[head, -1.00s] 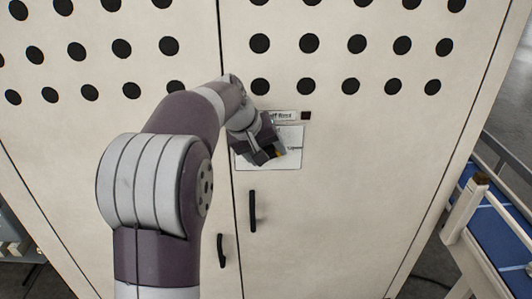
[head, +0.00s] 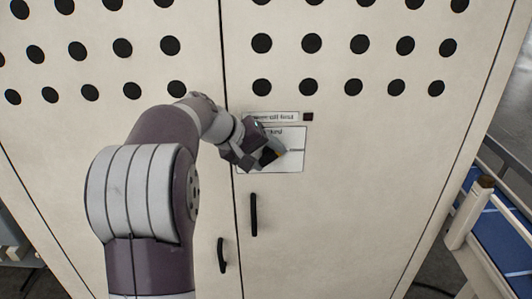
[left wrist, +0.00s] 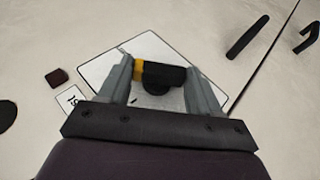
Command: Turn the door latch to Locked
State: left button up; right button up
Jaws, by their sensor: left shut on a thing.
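The door latch, a black handle with a yellow tip, shows in the left wrist view (left wrist: 165,75) between my left gripper's fingers (left wrist: 160,85). It sits on a white plate (left wrist: 115,50) on the cabinet's right door. The gripper is shut on the latch. The plate (head: 293,165) has a partly hidden word ending in "ked" at its top and a short mark at its right. My right gripper is not in view.
A label strip (head: 270,117) and a small dark square (head: 308,117) sit above the plate. Black door handles (head: 254,215) and (head: 221,255) are below. The door face right of the plate is clear. A blue conveyor (head: 500,235) stands at the far right.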

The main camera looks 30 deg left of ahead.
pick_arm(q)
jog(key=shift+t+h+p, duration=0.3)
jog(key=shift+p, duration=0.25)
jog(key=o, duration=1.3)
jog(key=shift+c, duration=0.2)
jog(key=shift+s, duration=0.15)
jog(key=shift+s+d, duration=0.4)
jog(key=shift+s, duration=0.15)
jog(key=s+d, duration=0.1)
jog(key=s, duration=0.1)
jog(key=s+d, duration=0.1)
jog(key=s, duration=0.1)
jog(key=shift+d+b, duration=0.2)
jog(key=shift+b, duration=0.2)
jog(key=shift+w, duration=0.1)
